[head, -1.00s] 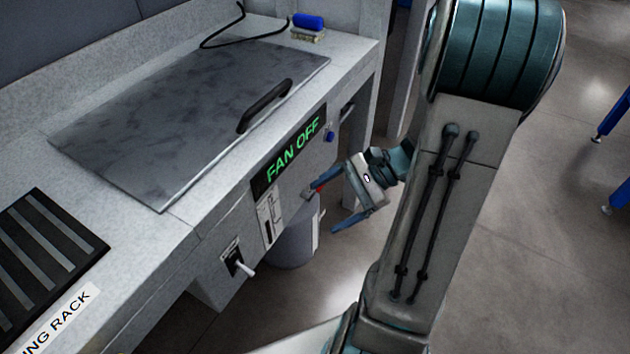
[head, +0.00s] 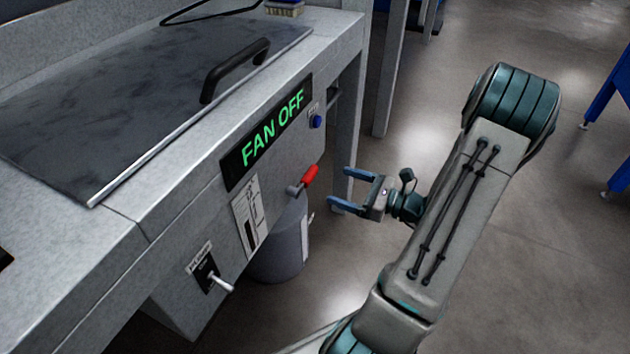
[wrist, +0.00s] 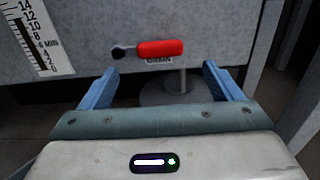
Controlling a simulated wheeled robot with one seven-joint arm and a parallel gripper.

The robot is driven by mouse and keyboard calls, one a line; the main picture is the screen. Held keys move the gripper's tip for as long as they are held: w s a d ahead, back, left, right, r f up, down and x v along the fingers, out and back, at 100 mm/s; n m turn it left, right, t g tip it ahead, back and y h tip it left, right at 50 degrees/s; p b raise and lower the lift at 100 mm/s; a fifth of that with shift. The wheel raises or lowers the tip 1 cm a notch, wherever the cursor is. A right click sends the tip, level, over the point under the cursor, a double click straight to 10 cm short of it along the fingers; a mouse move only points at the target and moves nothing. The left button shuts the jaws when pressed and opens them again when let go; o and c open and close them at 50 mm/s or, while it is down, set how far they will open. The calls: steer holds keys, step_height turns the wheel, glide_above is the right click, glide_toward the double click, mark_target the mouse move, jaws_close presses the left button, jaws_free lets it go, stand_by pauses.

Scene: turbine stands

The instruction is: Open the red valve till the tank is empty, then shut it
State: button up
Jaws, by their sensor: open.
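The red valve handle (head: 310,176) sticks out from the front panel of the bench. In the wrist view the handle (wrist: 160,48) lies level, its dark pivot at its left end, above a label that seems to read DRAIN. My gripper (head: 340,188) is open and empty, a short way out from the handle, its fingers pointing at the panel. In the wrist view the handle shows beyond and between the fingertips (wrist: 160,70), not touched. A level scale (head: 249,217) is on the panel; it also shows in the wrist view (wrist: 30,35) with a dark column, its exact level unclear.
A grey bucket (head: 282,245) stands on the floor under the panel. A toggle switch (head: 217,281), a FAN OFF display (head: 266,135) and a blue button (head: 317,121) are on the panel. A lid with a black handle (head: 235,68) covers the bench top.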

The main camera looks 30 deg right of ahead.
mark_target(314, 177)
steer(key=b+x, duration=0.2)
steer(key=x, duration=0.6)
steer(key=shift+w+a, duration=0.15)
steer(key=c, duration=1.4)
